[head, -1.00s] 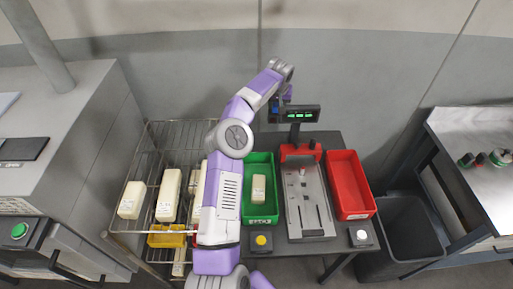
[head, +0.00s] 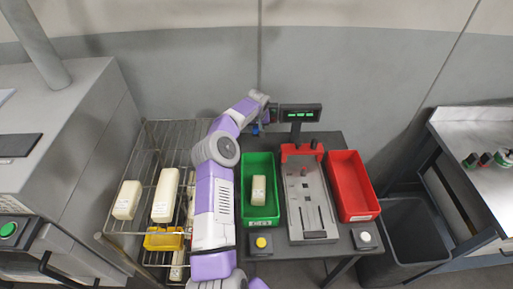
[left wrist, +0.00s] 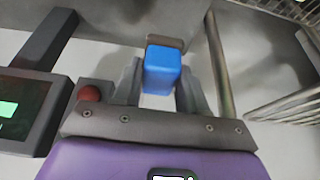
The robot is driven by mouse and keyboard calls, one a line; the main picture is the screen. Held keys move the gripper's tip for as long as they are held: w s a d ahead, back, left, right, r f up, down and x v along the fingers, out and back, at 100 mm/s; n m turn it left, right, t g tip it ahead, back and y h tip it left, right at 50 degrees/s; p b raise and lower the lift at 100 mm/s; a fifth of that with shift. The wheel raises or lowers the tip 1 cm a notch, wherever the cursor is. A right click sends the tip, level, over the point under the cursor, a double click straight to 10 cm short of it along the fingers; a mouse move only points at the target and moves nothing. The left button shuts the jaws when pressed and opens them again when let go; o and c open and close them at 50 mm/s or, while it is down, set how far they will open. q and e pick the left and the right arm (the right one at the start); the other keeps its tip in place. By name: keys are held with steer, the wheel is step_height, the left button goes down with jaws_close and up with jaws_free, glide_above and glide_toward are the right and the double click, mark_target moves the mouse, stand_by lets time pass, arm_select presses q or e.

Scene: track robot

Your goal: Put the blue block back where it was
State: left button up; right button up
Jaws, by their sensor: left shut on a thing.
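The blue block (head: 255,129) shows as a small blue patch at the far edge of the table in the head view. It shows large and blue in the left wrist view (left wrist: 162,70). My left gripper (head: 263,122) is shut on the blue block, left of the display, with a finger on each side of it in the left wrist view. A brownish piece lies just beyond the block there; I cannot tell what it is. My right gripper is not in view.
A display (head: 300,113) on a post stands close to the right of my left gripper. A green bin (head: 247,214) holds a pale block. A grey fixture (head: 311,225) and red bin (head: 352,205) stand further right. A wire rack (head: 150,150) with pale blocks is at left.

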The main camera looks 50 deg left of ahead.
mark_target(257, 134)
arm_select(q)
step_height(257, 134, down, 11)
steer(key=shift+f+b, duration=0.2)
steer(key=shift+b, duration=0.45)
steer(key=shift+f, duration=0.1)
steer(key=o, duration=1.2)
steer(key=shift+f, duration=0.1)
steer(key=shift+r, duration=0.25)
steer(key=p+v, duration=0.2)
steer(key=v, duration=1)
steer(key=shift+f, duration=0.1)
